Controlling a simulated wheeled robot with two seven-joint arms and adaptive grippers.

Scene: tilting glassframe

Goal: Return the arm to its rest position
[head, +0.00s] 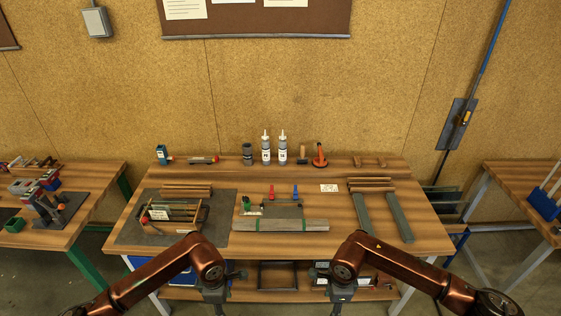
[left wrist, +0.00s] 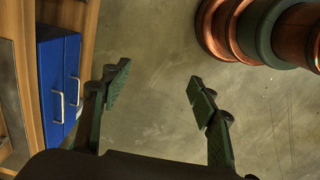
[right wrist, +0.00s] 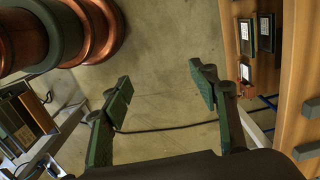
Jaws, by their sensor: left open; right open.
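My left gripper (left wrist: 155,95) is open and empty. In the left wrist view its two fingers stand wide apart over bare floor. In the head view the left arm comes in from the left and its hand (head: 215,292) hangs in front of the workbench (head: 330,210). The head view cuts off the fingertips of both grippers.
On the bench are a dark mat (head: 128,232) with a small wooden frame (head: 175,212), grey strips (head: 280,225) and two dark rails (head: 400,218). White bottles (head: 266,150) stand at the back. Blue drawers (left wrist: 60,85) are left of my left gripper. Side tables flank the bench.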

